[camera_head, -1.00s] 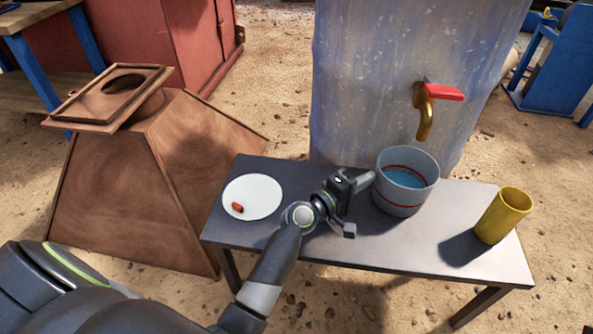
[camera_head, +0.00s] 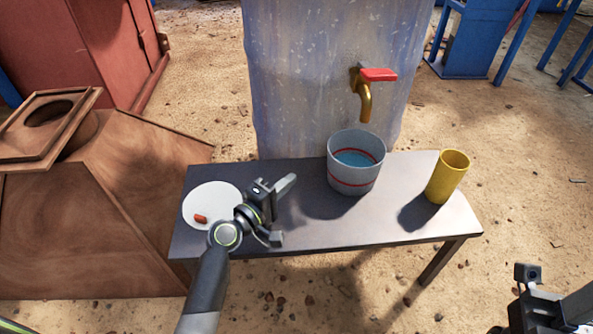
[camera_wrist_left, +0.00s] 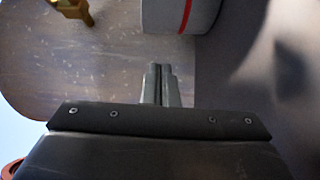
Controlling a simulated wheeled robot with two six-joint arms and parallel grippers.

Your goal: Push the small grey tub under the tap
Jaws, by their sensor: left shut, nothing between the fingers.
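The small grey tub (camera_head: 352,180) stands upright on the bench, with red bands and blue water-like content inside. It sits just below the brass tap (camera_head: 365,102) with its red handle, which is fixed to the grey drum. The tub (camera_wrist_left: 180,14) and the tap (camera_wrist_left: 72,8) also show at the top of the left wrist view. My left gripper (camera_head: 288,184) is shut and empty, to the left of the tub and apart from it. Its closed fingers show in the left wrist view (camera_wrist_left: 161,82). My right gripper (camera_head: 528,300) shows only partly at the lower right edge.
A white plate (camera_head: 212,190) with a small red piece (camera_head: 201,219) lies at the bench's left end. A yellow cup (camera_head: 447,177) stands at the right. The dark bench (camera_head: 300,235) is clear in front of the tub. A brown hopper (camera_head: 90,210) stands left.

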